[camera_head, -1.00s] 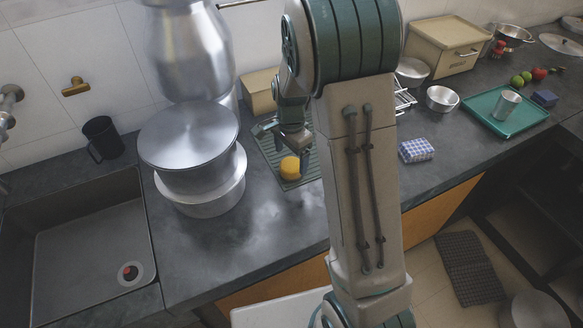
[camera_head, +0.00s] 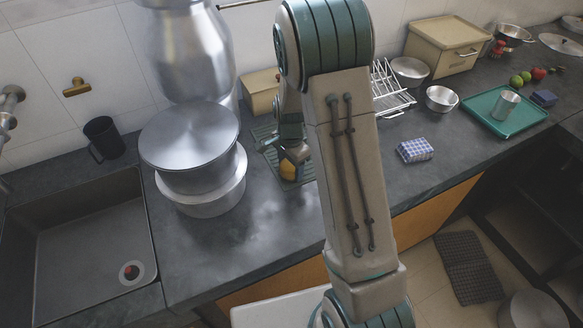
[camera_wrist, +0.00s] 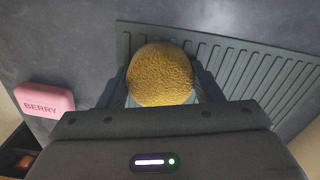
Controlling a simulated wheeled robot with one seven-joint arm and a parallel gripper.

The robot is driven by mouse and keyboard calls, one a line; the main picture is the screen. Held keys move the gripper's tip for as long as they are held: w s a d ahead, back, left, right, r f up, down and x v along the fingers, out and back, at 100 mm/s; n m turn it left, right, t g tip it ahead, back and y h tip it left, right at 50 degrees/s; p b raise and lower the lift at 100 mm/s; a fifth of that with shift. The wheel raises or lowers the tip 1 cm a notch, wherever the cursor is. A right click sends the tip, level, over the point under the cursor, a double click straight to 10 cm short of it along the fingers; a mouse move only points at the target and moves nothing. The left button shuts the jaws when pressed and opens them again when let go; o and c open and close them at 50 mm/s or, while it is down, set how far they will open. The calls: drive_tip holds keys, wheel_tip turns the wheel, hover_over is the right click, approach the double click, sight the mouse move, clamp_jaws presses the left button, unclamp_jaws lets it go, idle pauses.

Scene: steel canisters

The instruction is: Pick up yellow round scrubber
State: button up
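The yellow round scrubber (camera_wrist: 160,72) is at the left part of the ribbed green drying mat (camera_wrist: 245,72) in the wrist view. It also shows in the head view (camera_head: 287,171), partly hidden by my gripper (camera_head: 294,157). In the wrist view one finger of my gripper (camera_wrist: 161,90) is on each side of the scrubber. The fingers are spread about as wide as the scrubber, with no clear grip on it. Whether they touch it cannot be made out.
A pink bar marked BERRY (camera_wrist: 45,99) lies left of the mat. Stacked large pots (camera_head: 195,160) stand close left of my gripper. A beige box (camera_head: 261,92) is behind, and a dish rack (camera_head: 390,90) is to the right. The counter in front is clear.

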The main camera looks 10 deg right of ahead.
sight(290, 164)
drive_tip(key=shift+r, duration=0.1)
drive_tip(key=shift+r, duration=0.5)
wheel_tip(290, 164, up, 3)
drive_tip(key=shift+f, duration=0.2)
drive_tip(key=s+d+r, duration=0.2)
drive_tip(key=s, duration=0.1)
drive_tip(key=s+d+r+b, duration=0.1)
drive_tip(key=s+d+r, duration=0.1)
drive_tip(key=s+d, duration=0.1)
drive_tip(key=s+d+r, duration=0.2)
drive_tip(key=s+r, duration=0.1)
drive_tip(key=shift+d+r+b, duration=0.1)
drive_tip(key=shift+d+b, duration=0.2)
drive_tip(key=shift+b, duration=0.05)
drive_tip(key=o, duration=0.3)
drive_tip(key=shift+c, duration=1.2)
drive_tip(key=shift+d, duration=0.1)
